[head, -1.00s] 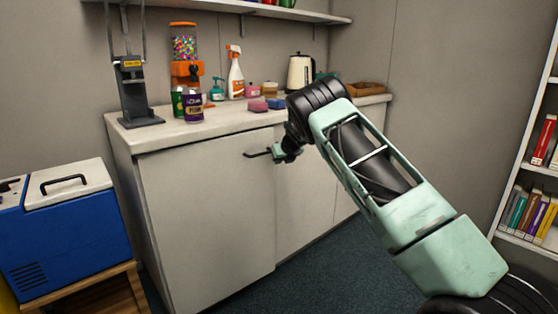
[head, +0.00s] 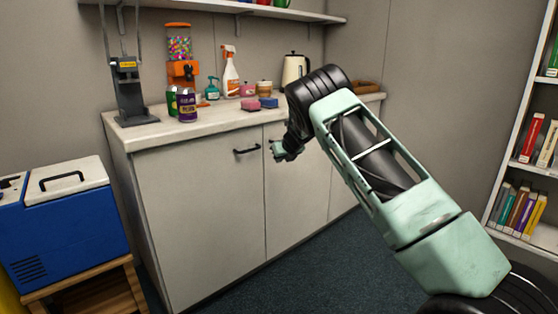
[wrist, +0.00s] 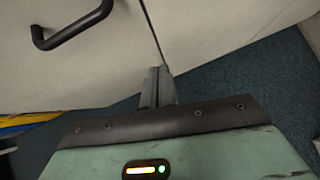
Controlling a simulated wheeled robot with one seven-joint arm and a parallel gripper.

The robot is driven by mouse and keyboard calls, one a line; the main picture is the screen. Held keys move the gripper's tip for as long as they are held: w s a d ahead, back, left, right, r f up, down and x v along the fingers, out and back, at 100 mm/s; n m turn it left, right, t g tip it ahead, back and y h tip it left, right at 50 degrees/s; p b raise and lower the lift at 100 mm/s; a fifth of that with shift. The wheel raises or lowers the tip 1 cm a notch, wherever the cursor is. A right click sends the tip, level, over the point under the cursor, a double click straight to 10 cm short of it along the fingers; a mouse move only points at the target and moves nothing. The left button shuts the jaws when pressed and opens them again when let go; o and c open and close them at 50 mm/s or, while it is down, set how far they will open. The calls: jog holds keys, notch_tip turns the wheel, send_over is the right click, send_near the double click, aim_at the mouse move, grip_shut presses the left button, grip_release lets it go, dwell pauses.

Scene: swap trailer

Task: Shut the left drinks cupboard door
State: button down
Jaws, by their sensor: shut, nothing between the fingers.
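The left drinks cupboard door (head: 205,220) is a pale flat panel under the counter. It now sits about level with the right-hand door (head: 297,185), with a thin dark seam between them. Its black bar handle (head: 246,150) is near its top right corner and also shows in the wrist view (wrist: 72,28). My gripper (head: 280,152) is just right of that handle, in front of the seam area, and holds nothing. In the wrist view my gripper's fingers (wrist: 158,85) are together, close to the seam. Whether they touch the door I cannot tell.
The countertop (head: 222,122) carries cans, a candy dispenser (head: 180,60), a spray bottle (head: 231,72), sponges and a kettle. A blue cooler (head: 65,220) on a wooden stand is at left. A bookshelf (head: 525,180) is at right. Carpet in front is clear.

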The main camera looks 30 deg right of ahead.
jog(key=v, duration=0.8)
jog(key=shift+d+p, duration=0.4)
jog(key=shift+d, duration=0.25)
jog(key=shift+a, duration=0.1)
jog(key=a+r+m+t, duration=0.1)
jog(key=a+r+m, duration=0.2)
jog(key=a+m, duration=0.5)
jog(key=s+a+m+g+y, duration=0.1)
jog(key=s+a+m, duration=0.5)
jog(key=a, duration=0.5)
jog(key=s+a+m+g, duration=0.1)
jog(key=s+a+m, duration=0.2)
jog(key=s+a, duration=0.55)
jog(key=s+a+f+m+g, duration=0.1)
jog(key=s+a+m+g, duration=0.3)
jog(key=s, duration=0.8)
jog(key=s+a+f+m+g, duration=0.1)
jog(key=s+a+m, duration=0.1)
jog(key=s+a, duration=0.65)
jog(key=s+a+f+m+g, duration=0.1)
jog(key=s+a+m+g, duration=0.2)
jog(key=s, duration=1.2)
notch_tip(320, 180, up, 23)
jog(key=d+m+p, duration=0.1)
jog(key=p, duration=2.2)
jog(key=shift+s+y, duration=0.3)
jog(key=shift+s, duration=0.15)
